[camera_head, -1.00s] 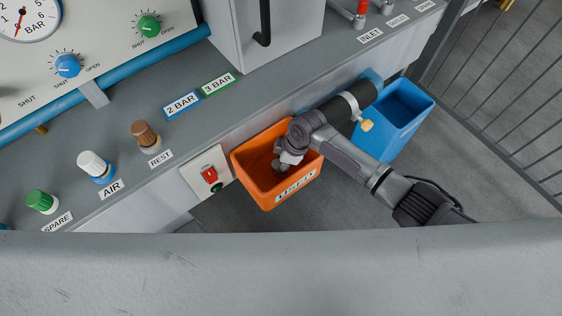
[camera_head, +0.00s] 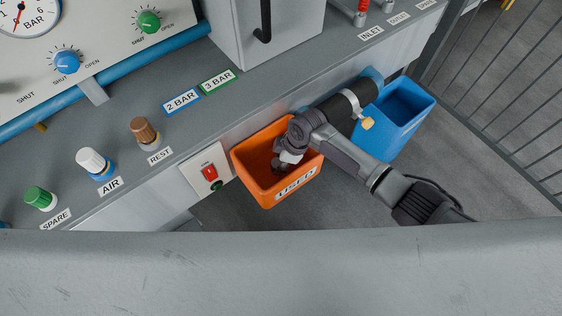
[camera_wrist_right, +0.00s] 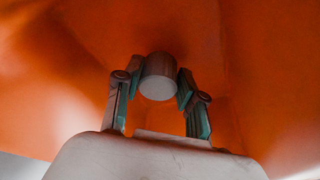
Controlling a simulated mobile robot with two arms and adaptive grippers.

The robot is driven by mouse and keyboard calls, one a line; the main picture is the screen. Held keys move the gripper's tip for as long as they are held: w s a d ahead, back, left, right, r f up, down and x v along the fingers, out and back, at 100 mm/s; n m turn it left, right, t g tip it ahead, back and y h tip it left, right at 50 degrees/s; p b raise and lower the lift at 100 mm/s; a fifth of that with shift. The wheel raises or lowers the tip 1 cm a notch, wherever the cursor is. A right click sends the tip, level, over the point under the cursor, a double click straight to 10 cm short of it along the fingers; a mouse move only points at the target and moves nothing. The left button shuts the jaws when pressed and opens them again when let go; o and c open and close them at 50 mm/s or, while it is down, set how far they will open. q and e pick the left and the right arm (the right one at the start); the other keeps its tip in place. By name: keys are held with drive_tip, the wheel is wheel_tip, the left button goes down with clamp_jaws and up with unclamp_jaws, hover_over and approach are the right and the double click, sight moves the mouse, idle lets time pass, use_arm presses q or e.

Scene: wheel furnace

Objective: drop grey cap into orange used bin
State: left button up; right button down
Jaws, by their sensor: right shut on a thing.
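The orange bin (camera_head: 240,160), labelled USED, hangs at the front of the grey bench. My right gripper (camera_head: 281,164) reaches down into its opening from above. In the right wrist view, the grey cap (camera_wrist_right: 158,78) sits between the fingertips of my right gripper (camera_wrist_right: 157,84), which is shut on it. The bin's orange inside (camera_wrist_right: 250,70) surrounds the cap. In the head view the cap cannot be made out. My left gripper is not in view.
A blue bin (camera_head: 405,110) stands right of the orange one, behind my right arm. White (camera_head: 95,163), brown (camera_head: 144,131) and green (camera_head: 40,198) caps stand on the bench. A railing is at the right.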

drive_tip(key=shift+s+d+f, duration=0.2)
drive_tip(key=shift+s+f, duration=0.1)
drive_tip(key=shift+f, duration=0.3)
drive_tip(key=c, duration=0.6)
unclamp_jaws()
drive_tip(key=shift+d+r, duration=0.1)
drive_tip(key=shift+r, duration=0.1)
drive_tip(key=v, duration=1.2)
drive_tip(key=shift+w+a+r, duration=0.15)
drive_tip(key=shift+a+r, duration=0.1)
drive_tip(key=shift+a, duration=0.1)
